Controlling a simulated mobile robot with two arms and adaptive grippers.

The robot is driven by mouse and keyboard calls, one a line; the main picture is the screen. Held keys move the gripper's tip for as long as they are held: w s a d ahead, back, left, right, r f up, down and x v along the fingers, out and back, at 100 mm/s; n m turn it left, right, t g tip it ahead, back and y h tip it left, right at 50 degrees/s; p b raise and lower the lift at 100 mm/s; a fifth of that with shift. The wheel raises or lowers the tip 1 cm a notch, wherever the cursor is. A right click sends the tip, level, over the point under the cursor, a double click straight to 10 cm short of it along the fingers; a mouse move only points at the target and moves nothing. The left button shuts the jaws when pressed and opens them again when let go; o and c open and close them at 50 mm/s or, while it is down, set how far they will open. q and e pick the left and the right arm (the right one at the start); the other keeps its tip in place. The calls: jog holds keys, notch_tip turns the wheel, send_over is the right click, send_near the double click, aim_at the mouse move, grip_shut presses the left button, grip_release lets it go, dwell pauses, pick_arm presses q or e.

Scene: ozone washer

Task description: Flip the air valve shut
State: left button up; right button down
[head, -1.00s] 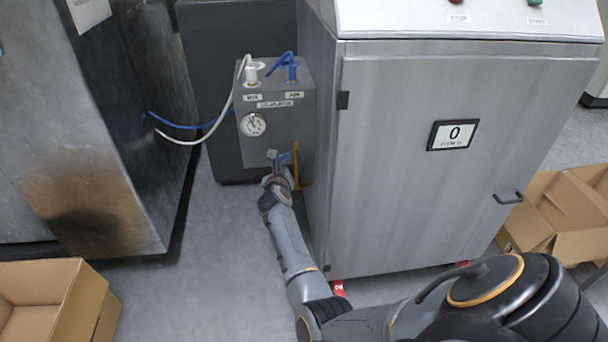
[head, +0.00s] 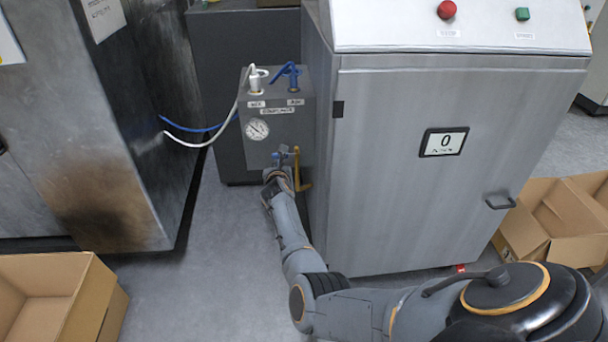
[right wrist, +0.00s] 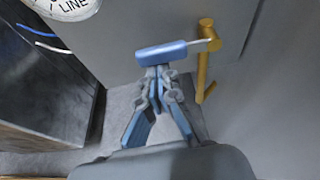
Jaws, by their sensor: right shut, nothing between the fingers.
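The air valve on the grey box's front has a blue lever handle (right wrist: 165,52) and a yellow pipe (right wrist: 207,55) that bends downward. In the right wrist view the lever lies roughly level, reaching left from the pipe. My right gripper (right wrist: 160,76) is shut and empty, its blue fingertips just below the lever. They touch it or nearly do; I cannot tell which. In the head view the yellow pipe (head: 298,170) shows beside my right gripper (head: 281,164), and the lever is small and partly hidden. My left gripper is out of view.
The grey box (head: 272,108) carries a round gauge (head: 257,130) and white and blue hoses. A large steel cabinet (head: 430,190) stands close on the right. A dark metal machine (head: 100,150) stands left. Open cardboard boxes lie at lower left (head: 105,300) and right (head: 545,215).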

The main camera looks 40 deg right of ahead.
jog(key=shift+r, duration=0.1)
dwell(0.3)
jog(key=v, duration=0.7)
jog(key=shift+s, duration=0.2)
jog(key=shift+a, duration=0.15)
dwell(0.3)
